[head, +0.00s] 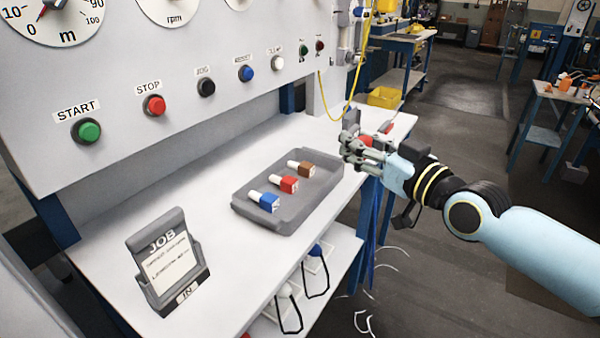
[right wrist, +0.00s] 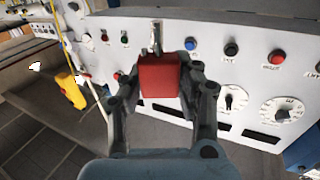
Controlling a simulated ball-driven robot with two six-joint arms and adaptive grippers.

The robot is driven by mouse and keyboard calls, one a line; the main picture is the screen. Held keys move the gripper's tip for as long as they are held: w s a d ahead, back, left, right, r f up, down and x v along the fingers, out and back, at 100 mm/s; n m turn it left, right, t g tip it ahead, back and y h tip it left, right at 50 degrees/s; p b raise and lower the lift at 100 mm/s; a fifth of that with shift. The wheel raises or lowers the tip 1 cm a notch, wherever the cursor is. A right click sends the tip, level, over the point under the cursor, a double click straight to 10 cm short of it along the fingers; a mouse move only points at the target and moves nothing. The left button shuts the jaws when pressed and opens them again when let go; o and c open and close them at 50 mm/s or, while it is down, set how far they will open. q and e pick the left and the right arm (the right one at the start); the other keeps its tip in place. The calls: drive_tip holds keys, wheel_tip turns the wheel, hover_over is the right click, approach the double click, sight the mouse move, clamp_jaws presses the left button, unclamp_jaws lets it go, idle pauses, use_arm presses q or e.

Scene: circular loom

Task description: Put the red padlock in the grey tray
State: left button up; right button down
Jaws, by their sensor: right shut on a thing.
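The red padlock (right wrist: 159,76) is held between the fingers of my right gripper (right wrist: 160,92), with its metal shackle (right wrist: 156,38) pointing away from the wrist. In the head view the right gripper (head: 362,152) is over the right end of the bench. Only a bit of the red padlock (head: 366,141) shows there between the fingers. The grey tray (head: 240,209) lies on the bench to the left of the gripper, apart from it. It holds a blue, a red and a brown block, each with a pale end. My left gripper is not in view.
A job card holder (head: 168,262) stands at the near part of the bench. The panel with buttons (head: 88,131) rises behind the bench. A yellow cable (head: 352,82) hangs near the gripper. The white bench top is bare between the holder and the tray.

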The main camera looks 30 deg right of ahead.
drive_tip(key=w+a+f+b, duration=0.1)
drive_tip(key=w+f+b, duration=0.1)
drive_tip(key=w+b, duration=0.1)
drive_tip(key=w+a+f+b, duration=0.2)
drive_tip(key=w+f+b, duration=0.1)
drive_tip(key=w+a+f+b, duration=0.1)
drive_tip(key=w+f+b, duration=0.1)
drive_tip(key=w+b, duration=0.1)
drive_tip(key=shift+w+a+f, duration=0.2)
drive_tip(key=shift+w+a, duration=0.15)
drive_tip(key=shift+w, duration=0.25)
wheel_tip(320, 180, down, 3)
drive_tip(key=shift+b, duration=1.05)
drive_tip(key=shift+f, duration=0.3)
drive_tip(key=shift+f+b, duration=0.15)
drive_tip(key=shift+b, duration=0.25)
drive_tip(key=c, duration=1)
unclamp_jaws()
drive_tip(key=shift+o, duration=0.2)
